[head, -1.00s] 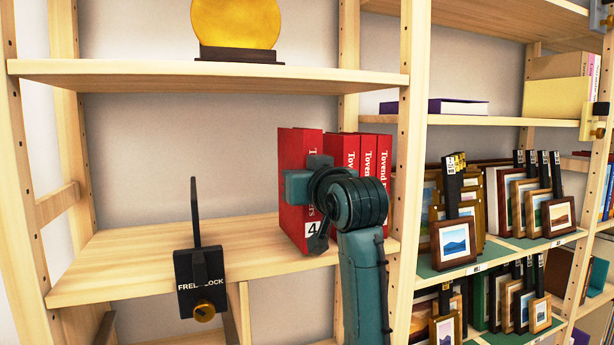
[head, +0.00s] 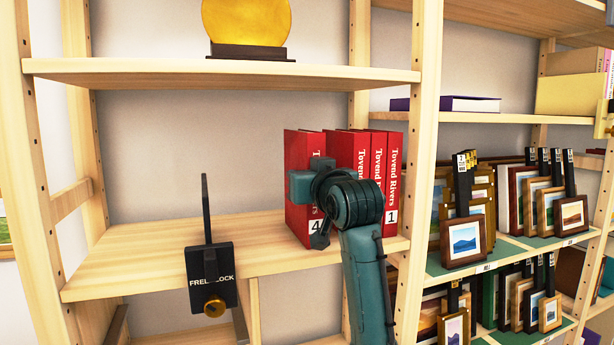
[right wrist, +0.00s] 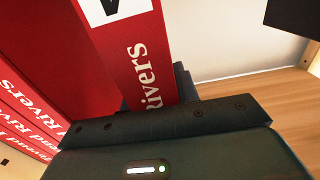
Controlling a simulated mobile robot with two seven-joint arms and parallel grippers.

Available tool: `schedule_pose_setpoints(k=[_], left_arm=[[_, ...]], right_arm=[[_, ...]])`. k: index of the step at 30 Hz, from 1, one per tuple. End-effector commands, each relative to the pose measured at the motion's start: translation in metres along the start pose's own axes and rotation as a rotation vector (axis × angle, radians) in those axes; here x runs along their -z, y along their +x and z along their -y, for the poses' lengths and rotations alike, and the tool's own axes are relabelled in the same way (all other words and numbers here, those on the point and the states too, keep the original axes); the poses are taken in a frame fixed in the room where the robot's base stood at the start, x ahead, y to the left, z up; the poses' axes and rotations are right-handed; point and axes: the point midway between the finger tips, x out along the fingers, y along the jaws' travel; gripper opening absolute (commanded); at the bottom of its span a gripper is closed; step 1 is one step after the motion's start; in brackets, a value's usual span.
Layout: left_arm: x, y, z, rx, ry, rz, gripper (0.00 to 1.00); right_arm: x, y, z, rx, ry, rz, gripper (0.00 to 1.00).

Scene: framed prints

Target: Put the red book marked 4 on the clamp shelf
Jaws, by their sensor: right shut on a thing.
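The red book marked 4 (head: 300,172) stands upright on the wooden clamp shelf (head: 150,258), at the left end of the red books. In the right wrist view the book's red spine (right wrist: 130,55), with an upside-down 4 and the word "Rivers", runs down between the dark fingers (right wrist: 165,105). The black clamp (head: 210,268), lettered FREE and LOCK with a brass knob, sits at the shelf's front edge left of the book. My left gripper is not in view.
Several other red books (head: 394,180), one marked 1, stand close to the right of the held book. The shelf is bare between clamp and book. A gold disc (head: 247,22) stands on the shelf above. Framed pictures (head: 463,240) fill the bay at right.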

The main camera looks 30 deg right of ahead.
Motion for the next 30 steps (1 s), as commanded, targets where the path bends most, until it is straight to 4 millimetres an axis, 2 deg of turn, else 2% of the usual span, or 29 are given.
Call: schedule_pose_setpoints(k=[2,10,20,23,30], left_arm=[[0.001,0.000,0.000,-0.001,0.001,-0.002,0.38],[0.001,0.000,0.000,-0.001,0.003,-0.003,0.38],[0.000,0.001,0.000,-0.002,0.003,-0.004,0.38],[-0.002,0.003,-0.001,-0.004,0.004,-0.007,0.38],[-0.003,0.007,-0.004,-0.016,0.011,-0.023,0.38]], right_arm=[[0.003,-0.001,0.000,0.000,0.000,-0.007,0.34],[0.001,0.000,0.000,0.000,0.000,-0.002,0.56],[-0.002,-0.005,0.000,0.000,0.000,0.003,0.56],[-0.002,-0.019,0.000,0.000,-0.001,0.000,0.56],[-0.001,-0.072,0.000,0.000,-0.001,-0.006,0.56]])
